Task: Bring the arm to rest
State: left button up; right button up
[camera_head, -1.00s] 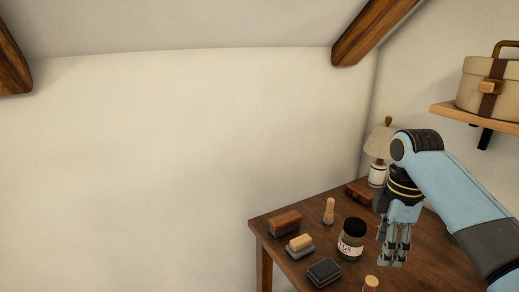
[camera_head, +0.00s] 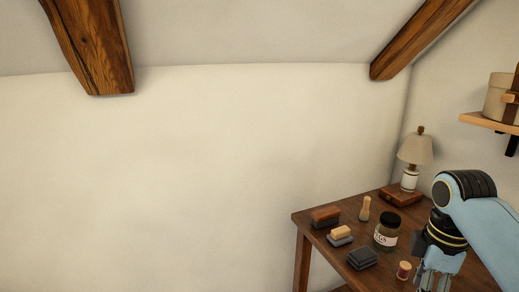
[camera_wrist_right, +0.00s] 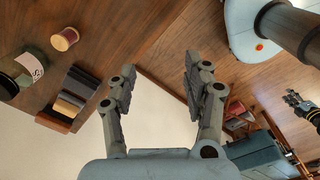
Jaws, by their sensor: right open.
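My right gripper (camera_head: 434,282) is at the lower right of the head view, pointing down by the near right side of the wooden table (camera_head: 338,262). Its tips are near the bottom picture edge. In the right wrist view its two fingers (camera_wrist_right: 158,78) are spread apart with nothing between them. Below them show the table's edge and the floor. A dark gripper with yellow bands, seemingly my left one (camera_wrist_right: 297,101), shows small at the right edge of the wrist view. Whether its fingers are open is too small to tell.
On the table stand a labelled jar (camera_head: 386,235), a thread spool (camera_head: 404,270), a dark block (camera_head: 362,259), brushes (camera_head: 326,216), a wooden peg (camera_head: 365,209), a brown box (camera_head: 401,197) and a lamp (camera_head: 415,150). A shelf (camera_head: 490,123) holds a round case. The left side shows bare wall.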

jog(key=s+a+r+m+t, duration=0.2)
jog(key=s+m, duration=0.4)
jog(key=s, duration=0.6)
jog(key=s+a+r+m+t, duration=0.1)
jog(key=s+a+r+m, duration=0.15)
jog(key=s+m, duration=0.65)
jog(key=s+d+f+n+g+b, duration=0.1)
jog(key=s+d+f+b, duration=0.15)
jog(key=f, duration=1.35)
jog(key=s+d+f+n+b, duration=0.1)
jog(key=s+f, duration=0.2)
jog(key=f, duration=1.3)
pick_arm(q)
notch_tip(320, 180, down, 6)
jog(key=s+b, duration=0.1)
jog(key=b, duration=0.1)
jog(key=shift+s+a, duration=0.3)
pick_arm(e)
jog(key=s+f+g, duration=0.1)
jog(key=s+f, duration=1.5)
jog(key=s, duration=0.1)
jog(key=shift+s+d+h, duration=0.3)
jog(key=shift+d, duration=0.05)
